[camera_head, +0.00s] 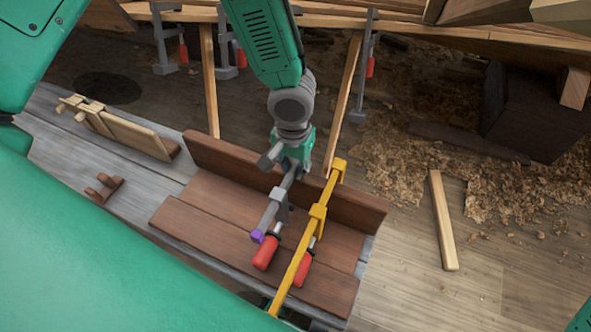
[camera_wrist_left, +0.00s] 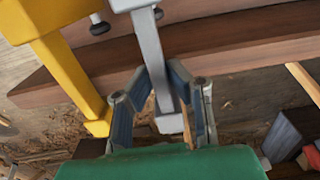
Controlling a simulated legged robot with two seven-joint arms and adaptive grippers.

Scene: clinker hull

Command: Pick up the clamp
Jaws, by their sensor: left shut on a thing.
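A grey clamp (camera_head: 273,210) with a red handle (camera_head: 266,252) and a purple pad (camera_head: 258,236) is over the brown planks. My left gripper (camera_head: 291,172) is shut on the bar at its far end. The left wrist view shows both fingers (camera_wrist_left: 160,82) closed around the grey bar (camera_wrist_left: 150,45). I cannot tell whether the clamp touches the wood. A yellow clamp (camera_head: 318,212) with a red handle lies just right of it, across the planks, apart from my fingers. It also shows in the left wrist view (camera_wrist_left: 68,72). My right gripper is not in view.
The brown planks (camera_head: 210,221) lie on a grey bench, with an upright board (camera_head: 225,160) behind. A wooden piece with pegs (camera_head: 125,131) and a small brown block (camera_head: 104,188) are left. Several grey clamps hang at the back. A loose batten (camera_head: 443,220) lies among shavings at right.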

